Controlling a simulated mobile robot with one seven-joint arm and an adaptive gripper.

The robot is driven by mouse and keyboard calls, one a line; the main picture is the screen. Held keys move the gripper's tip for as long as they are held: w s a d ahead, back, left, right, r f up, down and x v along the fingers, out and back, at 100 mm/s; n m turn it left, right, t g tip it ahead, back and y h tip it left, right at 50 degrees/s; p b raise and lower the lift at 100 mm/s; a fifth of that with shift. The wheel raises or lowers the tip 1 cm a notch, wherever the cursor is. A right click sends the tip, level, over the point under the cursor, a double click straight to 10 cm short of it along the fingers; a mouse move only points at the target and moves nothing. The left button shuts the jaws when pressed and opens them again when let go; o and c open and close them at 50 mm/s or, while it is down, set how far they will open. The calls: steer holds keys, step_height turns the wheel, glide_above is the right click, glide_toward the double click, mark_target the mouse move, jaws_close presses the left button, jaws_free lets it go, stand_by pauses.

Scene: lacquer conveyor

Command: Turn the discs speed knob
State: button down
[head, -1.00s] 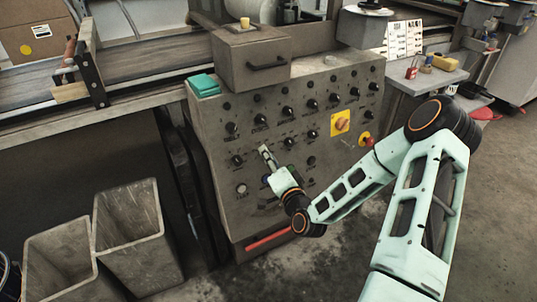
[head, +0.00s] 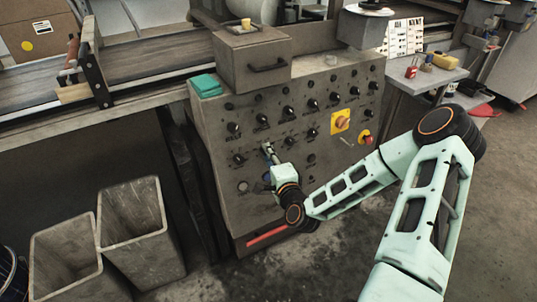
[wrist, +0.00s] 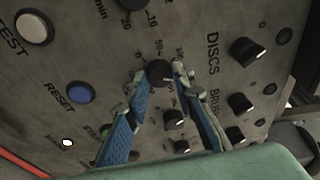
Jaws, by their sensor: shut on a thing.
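The grey control panel (head: 215,125) carries rows of black knobs. A round black knob (wrist: 160,72) below the DISCS label (wrist: 213,52) has percent markings by it. It sits between my two fingertips in the wrist view. My gripper (wrist: 161,70) is shut on this knob, with blue-padded fingers at its sides. In the head view my gripper (head: 268,149) reaches the middle of the panel from below. The fingers hide the knob there. The knob's pointer cannot be made out.
Close by are a black knob (wrist: 175,118), a knob with a white mark (wrist: 247,52) and the blue RESET button (wrist: 81,92). A yellow-backed switch (head: 340,121) and a red button (head: 366,137) are farther right. Two grey bins (head: 135,212) stand at left.

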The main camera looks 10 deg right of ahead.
steer(key=c, duration=1.6)
jaws_free()
steer(key=s, duration=0.5)
steer(key=s+d, duration=0.1)
steer(key=s, duration=0.1)
steer(key=shift+s+r, duration=0.25)
steer(key=shift+r, duration=0.15)
